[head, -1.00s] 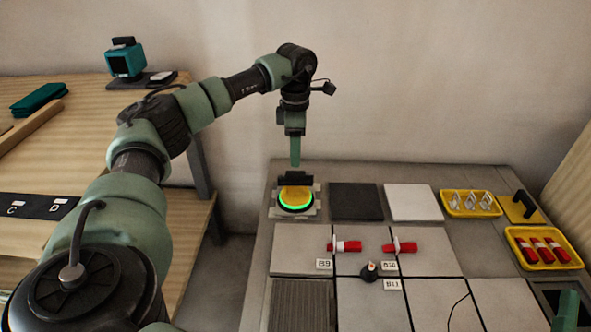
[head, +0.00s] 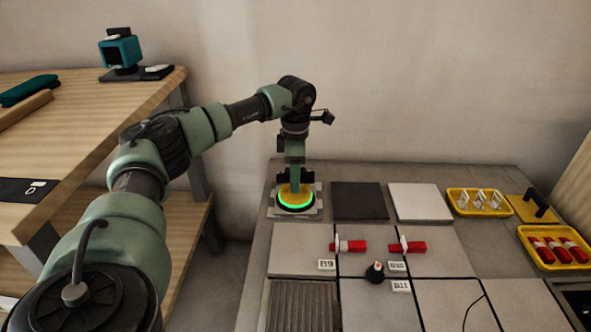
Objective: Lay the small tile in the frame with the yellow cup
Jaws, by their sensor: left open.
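The yellow cup (head: 287,201) sits on a small stand with a glowing green ring, at the back left corner of the grey worktop. My left gripper (head: 295,187) points straight down at the cup. It is open, its fingertips at the cup's top; whether they touch it I cannot tell. A dark square tile (head: 359,201) and a white square tile (head: 420,203) lie to the right of the stand. I cannot tell which piece is the small tile, and no frame shows clearly. My right gripper is out of view.
Large grey tiles (head: 376,306) cover the worktop front, one cracked; a ribbed grey patch (head: 303,304) lies front left. Red-and-white clips (head: 350,246) and a small black knob (head: 375,272) stand on the joints. Yellow trays (head: 552,261) are at right. A wooden bench (head: 90,135) is at left.

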